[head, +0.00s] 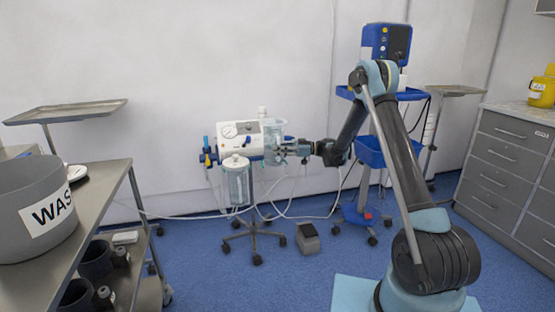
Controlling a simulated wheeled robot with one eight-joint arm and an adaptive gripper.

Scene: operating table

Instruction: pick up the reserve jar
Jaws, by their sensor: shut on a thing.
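A suction unit (240,134) with a white body, a dial and blue ends stands on a wheeled stand against the back wall. A clear jar (237,184) with a pale lid hangs at its front. A second clear jar, which I take to be the reserve jar (272,134), is at the unit's right end. My gripper (283,149) reaches in from the right and is shut on this second jar. The fingers and the jar overlap in the picture, so the exact contact is hard to see. I cannot tell whether the jar is clear of its holder.
Thin tubes (292,214) hang below the unit and trail over the blue floor. A grey pedal box (307,237) stands on the floor. A blue wheeled stand (362,213) is behind my arm. A metal cart (105,190) with a grey bin (22,215) is at left, drawers (512,160) at right.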

